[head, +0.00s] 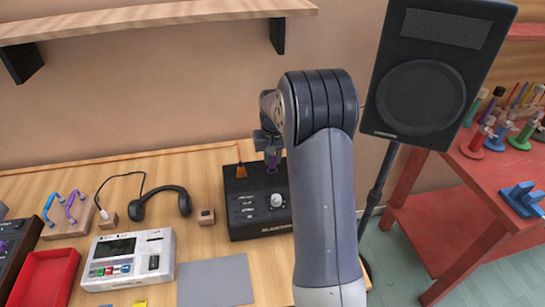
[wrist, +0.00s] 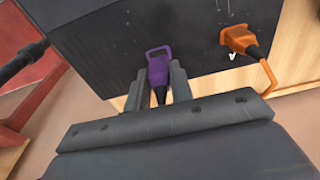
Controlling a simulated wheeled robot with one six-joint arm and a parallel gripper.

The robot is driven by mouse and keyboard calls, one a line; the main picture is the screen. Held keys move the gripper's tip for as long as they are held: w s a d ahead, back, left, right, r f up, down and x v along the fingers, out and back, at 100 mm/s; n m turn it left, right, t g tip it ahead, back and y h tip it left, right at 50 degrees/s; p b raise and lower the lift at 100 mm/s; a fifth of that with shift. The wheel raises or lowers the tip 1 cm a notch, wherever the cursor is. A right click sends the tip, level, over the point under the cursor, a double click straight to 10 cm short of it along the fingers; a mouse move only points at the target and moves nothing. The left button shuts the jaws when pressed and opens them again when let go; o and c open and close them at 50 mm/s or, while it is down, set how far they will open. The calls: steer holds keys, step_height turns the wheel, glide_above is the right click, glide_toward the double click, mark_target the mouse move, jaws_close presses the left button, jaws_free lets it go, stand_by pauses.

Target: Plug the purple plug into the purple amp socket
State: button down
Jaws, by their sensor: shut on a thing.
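The purple plug (wrist: 158,70) is between the two fingers of my gripper (wrist: 157,74), which is shut on it; a dark cable end shows behind it. A purple frame (wrist: 152,48), apparently the purple socket, shows on the dark face of the amp (wrist: 105,40) right at the plug's front end. I cannot tell whether the plug is inside it or just in front. In the head view my gripper (head: 270,152) is at the back edge of the black amp (head: 245,215), with a bit of purple beneath it.
An orange plug (wrist: 240,40) sits in the amp beside the purple one, its cable trailing off. Headphones (head: 160,200), a small wooden block (head: 206,217), a white device (head: 128,260) and a red tray (head: 45,280) lie to the left. A speaker (head: 425,85) stands right.

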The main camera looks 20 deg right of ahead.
steer(key=shift+f+b, duration=0.85)
steer(key=shift+f, duration=0.55)
steer(key=c, duration=1.2)
jaws_free()
steer(key=shift+o, duration=0.2)
steer(key=shift+r, duration=0.1)
step_height(320, 180, up, 11)
steer(key=s, duration=0.1)
steer(key=shift+s+a+f, duration=0.15)
steer(key=shift+f, duration=0.05)
steer(key=shift+f, duration=0.1)
